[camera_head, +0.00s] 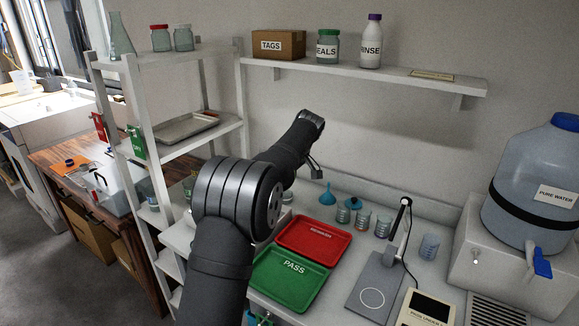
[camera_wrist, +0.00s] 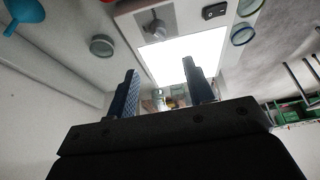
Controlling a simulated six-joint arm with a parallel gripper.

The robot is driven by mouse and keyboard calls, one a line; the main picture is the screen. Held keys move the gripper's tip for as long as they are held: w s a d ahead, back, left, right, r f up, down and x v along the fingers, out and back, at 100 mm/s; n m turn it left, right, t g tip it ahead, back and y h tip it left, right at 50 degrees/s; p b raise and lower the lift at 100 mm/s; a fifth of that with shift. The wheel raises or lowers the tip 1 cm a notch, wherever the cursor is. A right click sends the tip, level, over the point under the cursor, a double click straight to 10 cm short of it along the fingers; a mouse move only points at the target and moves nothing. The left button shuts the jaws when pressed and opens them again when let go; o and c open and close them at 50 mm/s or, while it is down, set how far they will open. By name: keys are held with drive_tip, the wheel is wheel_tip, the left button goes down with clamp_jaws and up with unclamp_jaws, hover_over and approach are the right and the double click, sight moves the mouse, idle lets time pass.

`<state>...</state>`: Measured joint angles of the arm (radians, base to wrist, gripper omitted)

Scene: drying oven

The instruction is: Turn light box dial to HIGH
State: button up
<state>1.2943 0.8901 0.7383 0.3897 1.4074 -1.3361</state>
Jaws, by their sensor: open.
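The light box shows in the wrist view as a white housing (camera_wrist: 128,20) with a brightly lit panel (camera_wrist: 186,55). Its grey dial (camera_wrist: 157,27) sits on the housing beside the panel's edge; its labels and setting cannot be read. A black rocker switch (camera_wrist: 214,11) is on the same face. My gripper (camera_wrist: 160,85) is open, its two blue-grey fingers apart and empty, with the lit panel and dial beyond the fingertips. The dial is not between the fingers, and no contact shows.
A red tray (camera_head: 313,242) and a green PASS tray (camera_head: 290,280) lie on the bench. Small jars (camera_head: 362,218) and a blue funnel (camera_head: 327,195) stand behind. A stand lamp (camera_head: 398,235) and a water jug (camera_head: 540,185) are right. A shelf rack (camera_head: 143,135) stands left.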

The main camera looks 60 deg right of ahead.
drive_tip(key=v, duration=0.6)
drive_tip(key=w+f+m, duration=0.1)
drive_tip(key=w+f, duration=0.1)
drive_tip(key=f, duration=0.4)
drive_tip(key=w+f+m, duration=0.1)
drive_tip(key=w+f, duration=0.1)
drive_tip(key=f, duration=0.4)
drive_tip(key=w+f+m+h, duration=0.1)
drive_tip(key=w+f, duration=0.2)
drive_tip(key=f, duration=0.3)
drive_tip(key=shift+w, duration=0.1)
drive_tip(key=shift+c, duration=0.5)
drive_tip(key=c, duration=0.9)
